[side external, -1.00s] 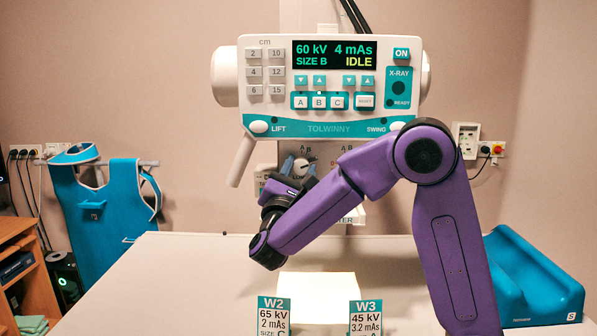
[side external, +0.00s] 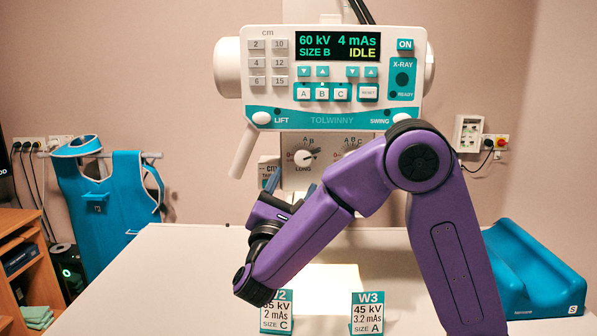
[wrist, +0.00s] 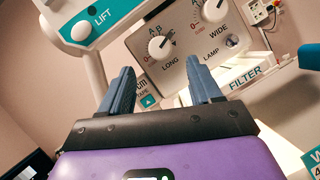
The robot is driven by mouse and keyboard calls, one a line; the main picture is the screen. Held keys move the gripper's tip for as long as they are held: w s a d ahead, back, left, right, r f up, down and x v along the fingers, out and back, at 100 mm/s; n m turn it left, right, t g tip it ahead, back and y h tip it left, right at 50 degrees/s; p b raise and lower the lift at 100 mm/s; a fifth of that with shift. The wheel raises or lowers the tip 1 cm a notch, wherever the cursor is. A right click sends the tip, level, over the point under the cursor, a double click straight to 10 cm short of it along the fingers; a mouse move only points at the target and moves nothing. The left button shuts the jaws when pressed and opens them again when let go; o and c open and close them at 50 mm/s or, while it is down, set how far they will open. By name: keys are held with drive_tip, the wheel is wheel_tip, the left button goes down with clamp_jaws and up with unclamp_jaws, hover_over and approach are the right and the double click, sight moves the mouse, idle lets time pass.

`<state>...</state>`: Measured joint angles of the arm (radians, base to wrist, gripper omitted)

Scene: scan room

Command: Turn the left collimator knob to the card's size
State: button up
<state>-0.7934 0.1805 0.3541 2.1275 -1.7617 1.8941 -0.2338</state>
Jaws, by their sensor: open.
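The left collimator knob (side external: 304,158), marked LONG, is white and round with a dark pointer, on the grey panel under the console. It shows uncovered in the wrist view (wrist: 160,47), its pointer toward the upper right; I cannot tell the exact letter. My gripper (side external: 290,185) is just below the knob, apart from it. In the wrist view its two blue fingers (wrist: 159,72) stand spread with nothing between them. The card W2 (side external: 277,316) reads SIZE C, its top partly hidden by my arm. The card W3 (side external: 366,314) reads SIZE A. The console display (side external: 337,46) reads SIZE B, IDLE.
The WIDE knob (wrist: 214,10) sits right of LONG, with a LAMP button (wrist: 232,41) below it. The white handle (side external: 243,152) hangs left of the panel. A pale lit patch (side external: 340,276) lies on the table (side external: 175,265). A teal cradle (side external: 535,272) stands at right.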

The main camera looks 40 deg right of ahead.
drive_tip(key=v, duration=0.9)
drive_tip(key=shift+s+a, duration=0.15)
drive_tip(key=shift+a, duration=0.2)
drive_tip(key=shift+f, duration=0.15)
drive_tip(key=s+d+f+m+g+y, duration=0.3)
drive_tip(key=s+d+f+g+y, duration=0.2)
drive_tip(key=d+f+g+y, duration=0.55)
drive_tip(key=s+d+f+m+y, duration=0.1)
drive_tip(key=s+y, duration=0.3)
drive_tip(key=s, duration=0.5)
drive_tip(key=s+d+f+m+g+y, duration=0.1)
drive_tip(key=s+d+f+m+y, duration=0.1)
drive_tip(key=s, duration=0.7)
drive_tip(key=f+y, duration=0.1)
drive_tip(key=y, duration=0.1)
drive_tip(key=shift+s+d+f+y, duration=0.25)
drive_tip(key=shift+d+f+y, duration=0.1)
drive_tip(key=shift+d, duration=0.05)
idle(0.4)
